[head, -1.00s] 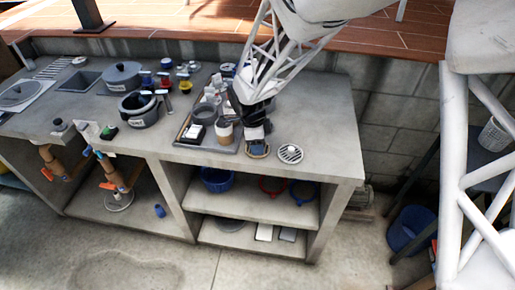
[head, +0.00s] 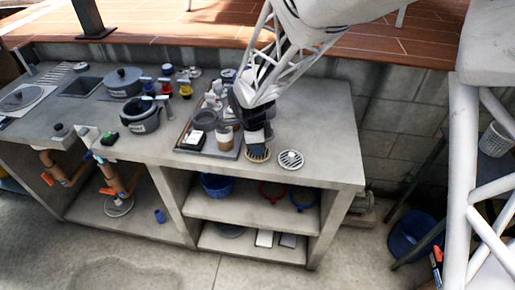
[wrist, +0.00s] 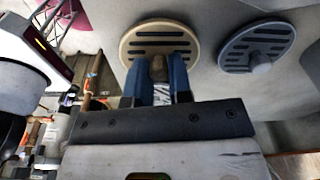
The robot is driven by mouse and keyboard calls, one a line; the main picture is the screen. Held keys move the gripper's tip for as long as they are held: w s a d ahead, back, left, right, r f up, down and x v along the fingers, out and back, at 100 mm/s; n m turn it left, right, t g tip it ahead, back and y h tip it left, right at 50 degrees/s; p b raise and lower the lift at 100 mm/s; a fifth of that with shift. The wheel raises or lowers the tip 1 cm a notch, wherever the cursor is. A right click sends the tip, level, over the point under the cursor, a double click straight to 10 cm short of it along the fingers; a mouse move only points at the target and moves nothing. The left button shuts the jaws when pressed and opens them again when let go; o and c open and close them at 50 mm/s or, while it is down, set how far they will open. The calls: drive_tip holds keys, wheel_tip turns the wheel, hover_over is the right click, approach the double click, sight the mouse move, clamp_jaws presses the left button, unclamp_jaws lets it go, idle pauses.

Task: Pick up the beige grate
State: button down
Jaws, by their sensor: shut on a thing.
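The beige grate (wrist: 158,37) is a round, slotted disc with a knob in its middle. In the wrist view my gripper (wrist: 160,72) has its two blue fingers closed on the knob. In the head view the beige grate (head: 257,155) is at the counter's front edge, just right of the tray, partly hidden by my gripper (head: 256,144). I cannot tell whether the grate touches the counter or is slightly above it.
A grey-white slotted grate (head: 291,160) lies close on the right; it also shows in the wrist view (wrist: 257,46). A tray (head: 222,152) with cups and small items is on the left. The counter (head: 325,130) is clear on the right.

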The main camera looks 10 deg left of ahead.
drive_tip(key=shift+r, duration=0.5)
drive_tip(key=shift+s+d+r, duration=0.1)
drive_tip(key=shift+s+r, duration=0.1)
drive_tip(key=shift+r, duration=0.7)
drive_tip(key=s+d, duration=0.3)
drive_tip(key=s, duration=0.4)
drive_tip(key=s+d+r, duration=0.1)
drive_tip(key=s+d, duration=0.3)
drive_tip(key=s, duration=0.3)
drive_tip(key=shift+r, duration=0.15)
drive_tip(key=shift+w, duration=0.15)
